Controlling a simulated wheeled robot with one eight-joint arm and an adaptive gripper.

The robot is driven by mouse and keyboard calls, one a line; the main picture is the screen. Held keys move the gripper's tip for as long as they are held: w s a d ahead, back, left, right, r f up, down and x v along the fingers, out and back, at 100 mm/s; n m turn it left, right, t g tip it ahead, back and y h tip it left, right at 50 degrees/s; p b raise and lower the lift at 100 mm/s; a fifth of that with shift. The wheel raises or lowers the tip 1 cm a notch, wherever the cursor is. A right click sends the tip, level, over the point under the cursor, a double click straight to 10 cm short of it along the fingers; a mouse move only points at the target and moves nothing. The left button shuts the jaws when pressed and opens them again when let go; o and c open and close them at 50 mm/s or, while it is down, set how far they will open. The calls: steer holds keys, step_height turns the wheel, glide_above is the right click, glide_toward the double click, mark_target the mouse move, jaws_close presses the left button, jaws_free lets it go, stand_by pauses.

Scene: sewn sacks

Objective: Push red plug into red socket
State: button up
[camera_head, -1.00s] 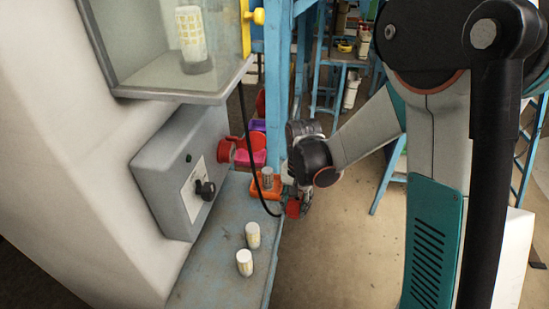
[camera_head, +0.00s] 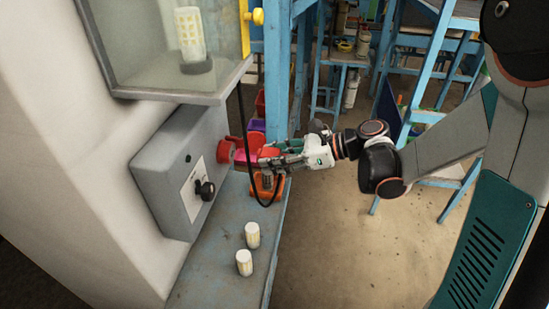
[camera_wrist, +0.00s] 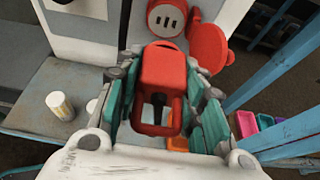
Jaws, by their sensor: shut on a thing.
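The red plug (camera_wrist: 164,68) is a block with an open handle frame, held between the fingers of my gripper (camera_wrist: 161,82) in the wrist view. In the head view my gripper (camera_head: 270,161) is shut at the right of the grey box, and its fingers hide most of the plug. The red socket (camera_wrist: 167,18) has a light face with dark slots and its red lid (camera_wrist: 209,48) stands open at its right. The socket also shows on the box's side in the head view (camera_head: 226,151). The plug is apart from the socket, below it in the wrist view.
The grey box (camera_head: 172,172) has a black knob (camera_head: 204,189). A black cable (camera_head: 247,150) loops down beside my gripper. Two white cylinders (camera_head: 252,236) stand on the blue bench (camera_head: 215,275). An orange holder (camera_head: 262,190) sits below my gripper. A blue post (camera_head: 276,90) stands close behind.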

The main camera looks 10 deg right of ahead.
mark_target(261, 153)
steer(key=shift+a, duration=0.1)
steer(key=shift+w+a, duration=0.3)
steer(key=shift+a, duration=0.6)
steer(key=shift+w+a, duration=0.35)
steer(key=shift+a, duration=0.5)
steer(key=shift+w+a, duration=0.3)
steer(key=shift+a, duration=0.6)
steer(key=shift+r, duration=0.1)
stand_by(0.7)
steer(key=shift+w+a, duration=0.15)
steer(key=shift+a, duration=0.35)
stand_by(0.4)
steer(key=o, duration=1.2)
steer(key=shift+c, duration=0.2)
